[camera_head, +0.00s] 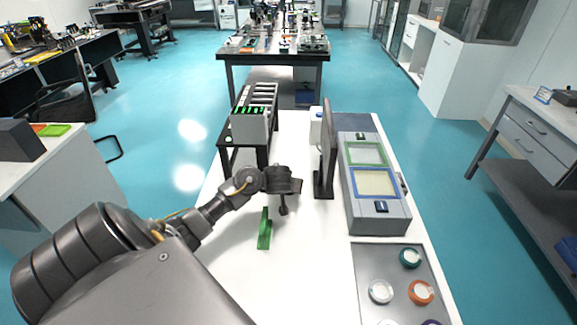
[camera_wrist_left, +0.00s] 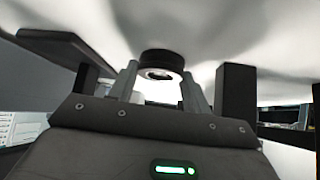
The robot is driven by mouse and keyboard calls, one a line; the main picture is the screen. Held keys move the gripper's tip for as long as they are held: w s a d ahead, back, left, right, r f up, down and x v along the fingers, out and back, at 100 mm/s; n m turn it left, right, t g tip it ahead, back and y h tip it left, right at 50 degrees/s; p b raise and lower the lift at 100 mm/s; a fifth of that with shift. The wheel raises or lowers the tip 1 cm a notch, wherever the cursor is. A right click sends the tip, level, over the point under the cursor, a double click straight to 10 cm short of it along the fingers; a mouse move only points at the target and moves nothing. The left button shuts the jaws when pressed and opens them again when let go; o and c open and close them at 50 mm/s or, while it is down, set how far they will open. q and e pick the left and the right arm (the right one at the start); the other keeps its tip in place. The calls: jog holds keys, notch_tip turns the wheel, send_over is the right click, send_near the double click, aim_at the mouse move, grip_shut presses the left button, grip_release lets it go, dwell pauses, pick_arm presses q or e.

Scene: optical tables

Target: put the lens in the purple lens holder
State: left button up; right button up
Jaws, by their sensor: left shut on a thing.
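My left gripper (camera_head: 284,196) hangs over the white table in the middle of the head view. In the left wrist view its two fingers (camera_wrist_left: 160,85) are shut on a dark round ring with a bright centre, which looks like the lens (camera_wrist_left: 160,64). In the head view the held piece is small and dark, too unclear to confirm. A purple ring (camera_head: 431,322), likely the purple lens holder, shows only its top edge at the bottom of the picture, on the grey tray (camera_head: 367,263). My right gripper is not in view.
The tray also bears green (camera_head: 410,258), white (camera_head: 381,291) and orange (camera_head: 421,292) round pieces. A dark upright panel (camera_head: 328,150) and a grey box (camera_head: 376,217) stand to the right. A slotted rack (camera_head: 250,130) is behind.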

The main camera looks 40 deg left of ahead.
pick_arm(q)
jog(key=shift+r+p, duration=0.3)
jog(key=shift+r, duration=0.3)
notch_tip(320, 180, up, 11)
jog(key=p, duration=0.6)
jog(key=s+d+p, duration=0.1)
jog(key=s+d, duration=0.3)
jog(key=s, duration=0.4)
jog(key=s+d+p, duration=0.1)
jog(key=s+d, duration=0.3)
jog(key=s, duration=0.3)
jog(key=shift+s+d, duration=0.35)
jog(key=shift+s, duration=0.05)
jog(key=shift+f, duration=0.1)
